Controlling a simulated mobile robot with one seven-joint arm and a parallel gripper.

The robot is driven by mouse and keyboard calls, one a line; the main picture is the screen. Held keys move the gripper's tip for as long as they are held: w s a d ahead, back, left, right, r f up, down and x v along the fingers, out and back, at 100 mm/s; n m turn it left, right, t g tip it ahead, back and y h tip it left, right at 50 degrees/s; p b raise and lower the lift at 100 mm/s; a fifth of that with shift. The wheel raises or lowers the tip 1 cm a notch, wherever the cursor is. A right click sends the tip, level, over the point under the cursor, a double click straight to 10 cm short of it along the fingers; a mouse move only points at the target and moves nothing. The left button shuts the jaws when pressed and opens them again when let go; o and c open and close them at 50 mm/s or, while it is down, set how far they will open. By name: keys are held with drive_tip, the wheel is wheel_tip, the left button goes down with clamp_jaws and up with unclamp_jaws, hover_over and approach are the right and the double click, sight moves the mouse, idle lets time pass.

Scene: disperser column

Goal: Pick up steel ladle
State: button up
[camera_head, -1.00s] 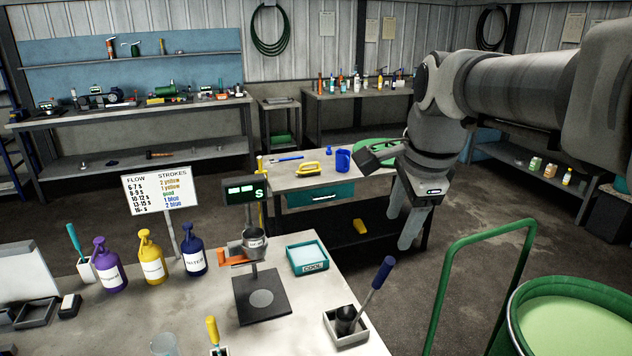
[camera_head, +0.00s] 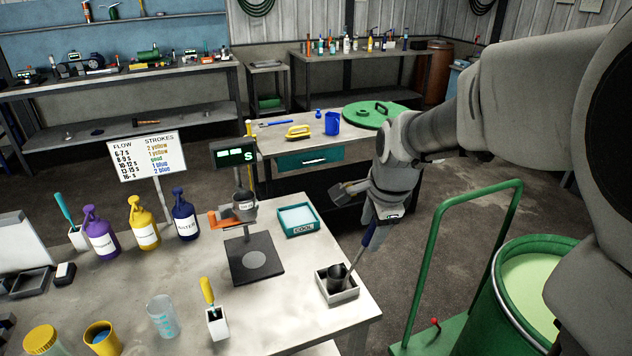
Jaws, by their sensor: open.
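The steel ladle (camera_head: 338,275) stands tilted in a white square holder (camera_head: 337,295) near the right edge of the near bench. Its dark cup is down in the holder, and its blue handle leans up to the right. My gripper (camera_head: 374,228) is open and points down at the upper end of the handle. The handle's top is hidden by the fingers, so I cannot tell whether they touch it or straddle it.
The near bench holds a cup stand with a black base (camera_head: 255,258), a teal COOL tray (camera_head: 298,219), pump bottles (camera_head: 143,226) and a yellow-handled tool (camera_head: 207,291). A green drum (camera_head: 540,285) and green rail (camera_head: 432,260) stand to the right.

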sight(369, 236)
drive_tip(key=shift+x, duration=1.5)
drive_tip(key=shift+s, duration=0.1)
clamp_jaws()
